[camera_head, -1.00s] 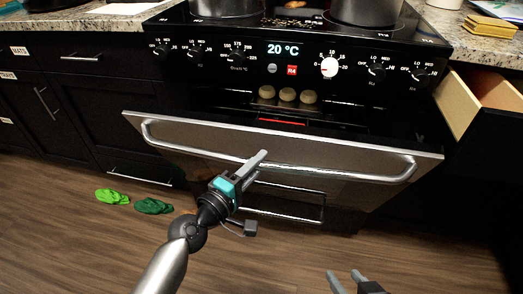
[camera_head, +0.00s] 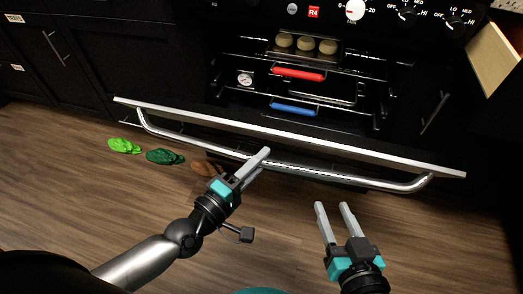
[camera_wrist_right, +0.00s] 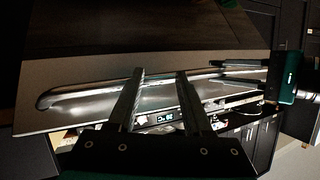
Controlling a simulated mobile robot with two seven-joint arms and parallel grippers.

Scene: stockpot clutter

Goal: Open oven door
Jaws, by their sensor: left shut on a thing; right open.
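The oven door (camera_head: 380,152) is tilted outward and partly open, so the oven cavity (camera_head: 350,93) shows above it. A long silver handle (camera_head: 330,174) runs along the door's front. My left gripper (camera_head: 262,155) is shut on the handle a little left of its middle. My right gripper (camera_head: 333,206) is open and empty, in front of and below the right half of the handle. In the right wrist view, the handle (camera_wrist_right: 90,97) lies beyond my right gripper's spread fingers (camera_wrist_right: 160,75), and my left gripper (camera_wrist_right: 232,74) is at the right.
Inside the oven are buns (camera_head: 306,44) on a rack, a red bar (camera_head: 298,74), a blue bar (camera_head: 294,108) and a round dial (camera_head: 245,79). Light green (camera_head: 125,146), dark green (camera_head: 163,157) and brown slippers (camera_head: 207,168) lie on the floor.

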